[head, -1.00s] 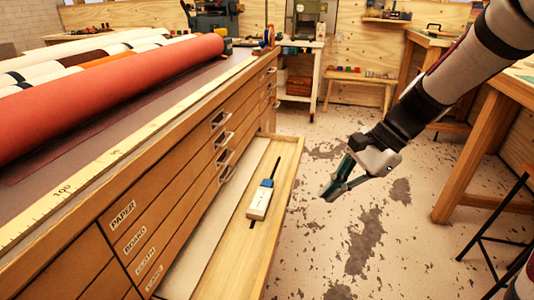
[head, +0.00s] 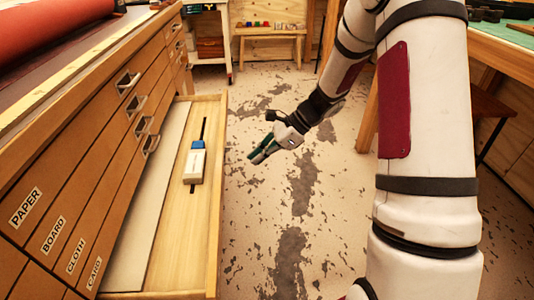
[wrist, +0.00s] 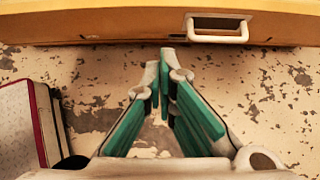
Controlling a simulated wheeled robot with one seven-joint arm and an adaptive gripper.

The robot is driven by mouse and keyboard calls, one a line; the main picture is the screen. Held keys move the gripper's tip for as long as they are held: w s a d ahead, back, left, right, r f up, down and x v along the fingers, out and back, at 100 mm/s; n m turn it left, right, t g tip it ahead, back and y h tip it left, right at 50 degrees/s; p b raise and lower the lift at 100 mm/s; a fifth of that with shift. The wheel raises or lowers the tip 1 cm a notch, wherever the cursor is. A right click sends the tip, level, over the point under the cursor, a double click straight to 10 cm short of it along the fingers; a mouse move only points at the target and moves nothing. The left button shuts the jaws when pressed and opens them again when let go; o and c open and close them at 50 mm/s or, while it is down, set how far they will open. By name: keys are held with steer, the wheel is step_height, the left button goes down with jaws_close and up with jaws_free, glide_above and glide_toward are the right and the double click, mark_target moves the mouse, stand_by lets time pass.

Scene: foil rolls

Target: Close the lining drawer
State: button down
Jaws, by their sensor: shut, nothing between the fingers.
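A wooden drawer (head: 211,245) low on the cabinet stands pulled out. Its own label is not in view, so I cannot read that it is the lining one. A pale sheet (head: 150,205) and a white block with a blue end (head: 195,165) on a dark strip lie in it. The drawer front (wrist: 110,28) crosses the top of the wrist view, with a pale handle (wrist: 218,36) right of centre. My gripper (head: 257,158) is shut and empty, out over the floor to the right of the drawer front. Its green-padded fingers (wrist: 160,60) point towards the front, left of the handle, apparently apart from it.
The cabinet (head: 100,130) has shut drawers above, labelled PAPER, BOARD, CLOTH and CARD, with metal handles. A red roll (head: 50,25) lies on top. A bench (head: 270,32) stands at the back, a table (head: 505,62) at the right. The floor beside the drawer is clear.

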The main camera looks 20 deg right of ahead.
mark_target(223, 175)
steer(key=shift+w+a+f+b, duration=0.35)
steer(key=shift+a+f+b, duration=0.1)
steer(key=shift+a, duration=0.6)
steer(key=shift+w+a+f+b, duration=0.3)
steer(key=shift+a+f+b, duration=0.15)
steer(key=shift+a, duration=0.6)
steer(key=shift+w+a+f+b, duration=0.35)
steer(key=shift+a+b, duration=0.15)
steer(key=shift+a, duration=0.55)
steer(key=shift+a, duration=0.1)
steer(key=w+a+p, duration=0.1)
steer(key=w+a, duration=0.1)
steer(key=a, duration=0.3)
steer(key=w+a+p, duration=0.1)
steer(key=a, duration=0.5)
steer(key=w+a+p, duration=0.1)
steer(key=w+a, duration=0.1)
steer(key=a, duration=0.4)
steer(key=shift+w+a+p, duration=0.25)
steer(key=shift+w+p, duration=0.05)
steer(key=shift+w, duration=0.05)
steer(key=shift+d, duration=0.1)
